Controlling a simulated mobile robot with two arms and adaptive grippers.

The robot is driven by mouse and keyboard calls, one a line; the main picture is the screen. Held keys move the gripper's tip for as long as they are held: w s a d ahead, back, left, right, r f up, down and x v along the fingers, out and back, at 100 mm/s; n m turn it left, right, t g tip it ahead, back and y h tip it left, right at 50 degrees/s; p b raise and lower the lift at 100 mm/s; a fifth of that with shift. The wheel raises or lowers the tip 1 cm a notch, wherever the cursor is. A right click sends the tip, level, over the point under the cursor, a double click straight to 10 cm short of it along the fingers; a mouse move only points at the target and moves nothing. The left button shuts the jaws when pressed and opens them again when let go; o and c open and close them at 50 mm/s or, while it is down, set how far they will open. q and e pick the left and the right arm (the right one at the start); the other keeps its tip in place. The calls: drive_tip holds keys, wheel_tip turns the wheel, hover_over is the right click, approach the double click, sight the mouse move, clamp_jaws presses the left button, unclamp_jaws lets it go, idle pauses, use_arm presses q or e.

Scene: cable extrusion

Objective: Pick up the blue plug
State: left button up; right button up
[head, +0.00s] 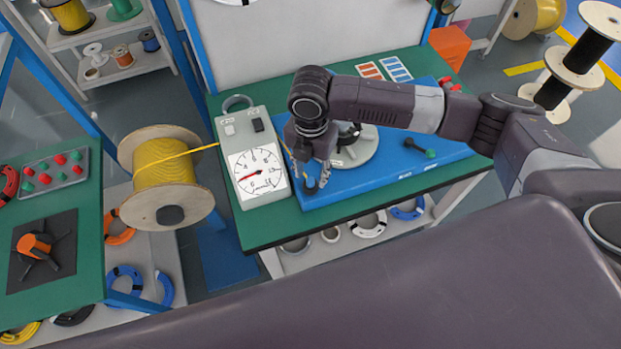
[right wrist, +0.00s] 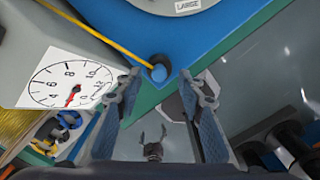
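The blue plug (right wrist: 157,70) is a small round piece at the near corner of the blue board (right wrist: 185,40). A yellow cable (right wrist: 95,32) runs to it from the upper left in the right wrist view. In the head view the plug is small and dark, partly hidden by my gripper. My right gripper (head: 318,180) points down over this corner. In the right wrist view its two fingers (right wrist: 160,84) are spread wide, with the plug showing between and beyond the tips. Nothing is between the finger pads. My left gripper is not in view.
A grey box with a dial (head: 257,172) stands just left of the gripper. A yellow cable spool (head: 165,180) stands left of the green table (head: 250,228).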

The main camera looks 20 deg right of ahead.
sight(310, 179)
drive_tip(key=shift+f, duration=0.9)
drive_tip(key=shift+c, duration=0.4)
drive_tip(key=c, duration=0.9)
drive_tip(key=shift+o, duration=0.2)
wheel_tip(310, 179, up, 20)
drive_tip(key=b, duration=0.2)
drive_tip(key=shift+b, duration=0.3)
drive_tip(key=shift+o, duration=0.5)
drive_tip(key=shift+a, duration=0.1)
